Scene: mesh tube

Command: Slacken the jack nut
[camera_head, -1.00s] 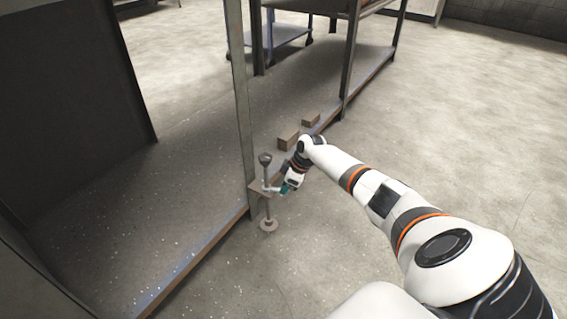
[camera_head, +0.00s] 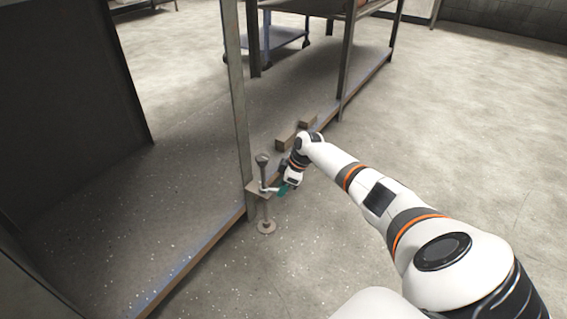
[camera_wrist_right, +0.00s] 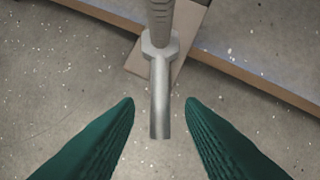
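The jack is an upright threaded rod with a round knob (camera_head: 263,158) on top and a disc foot (camera_head: 266,227) on the floor. It stands at the rack's corner. Its jack nut (camera_wrist_right: 160,45) is a grey hex collar on the rod, with a short round handle (camera_wrist_right: 160,100) sticking out toward my right gripper (camera_wrist_right: 160,122). The handle also shows in the head view (camera_head: 270,189). My right gripper's green fingers are open, one on each side of the handle's end, with gaps on both sides. They also show in the head view (camera_head: 283,191). My left gripper is not in view.
A bracket plate (camera_wrist_right: 190,45) lies behind the nut, fixed at the rack's bottom rail (camera_wrist_right: 250,82). A metal post (camera_head: 236,110) rises just behind the jack. Small blocks (camera_head: 285,143) sit along the rail beyond my wrist. The floor to the right is clear.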

